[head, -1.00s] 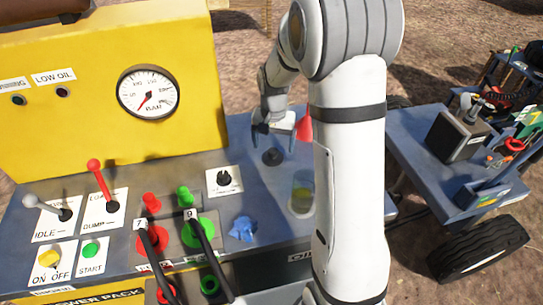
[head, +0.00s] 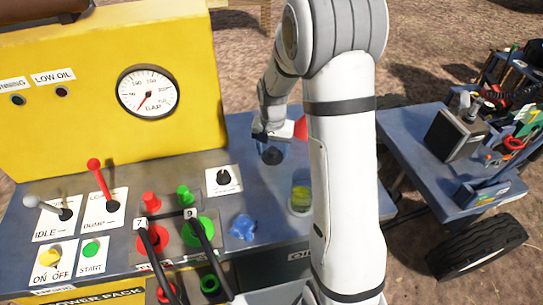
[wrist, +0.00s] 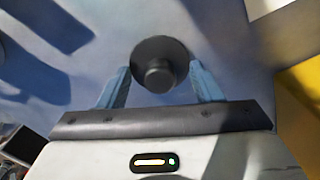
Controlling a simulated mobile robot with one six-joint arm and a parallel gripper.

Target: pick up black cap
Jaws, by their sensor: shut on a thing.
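The black cap (head: 272,157) is a round dark disc with a raised knob, at the blue-grey bench top right of the yellow panel. In the wrist view the black cap (wrist: 160,63) sits between the two blue fingers. My gripper (head: 271,149) points down over it, and the fingers (wrist: 160,78) are shut on the cap from both sides. I cannot tell whether the cap is clear of the bench.
A black knob on a white plate (head: 223,178) is to the left. A red object (head: 301,128) is partly hidden behind my arm. The yellow panel (head: 110,90) rises at the left.

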